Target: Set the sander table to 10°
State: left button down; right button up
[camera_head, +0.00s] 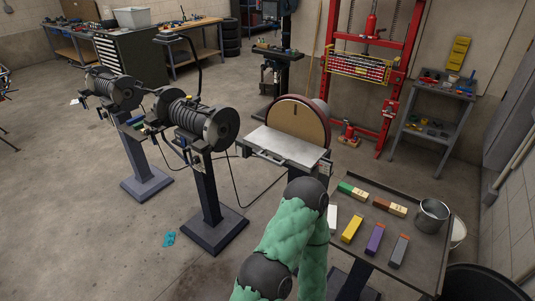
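The disc sander stands near the middle of the view, with a round brown disc (297,117) upright behind a flat grey table (287,147). The sander table looks roughly level, but I cannot read its angle. Any angle scale or knob is too small to make out. One of my arms, in a green sleeve with dark joints, rises from the bottom middle to just in front of the sander's right side. Its gripper is hidden from view. My other arm and gripper do not show.
Two pedestal grinders (203,122) stand left of the sander. A side table (385,185) at the right holds several coloured blocks and a metal bucket (432,215). A red press (370,65) and a grey shelf (432,115) stand behind. Open floor lies at the left.

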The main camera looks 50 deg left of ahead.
aim_at(300, 154)
jog(key=u, duration=1.65)
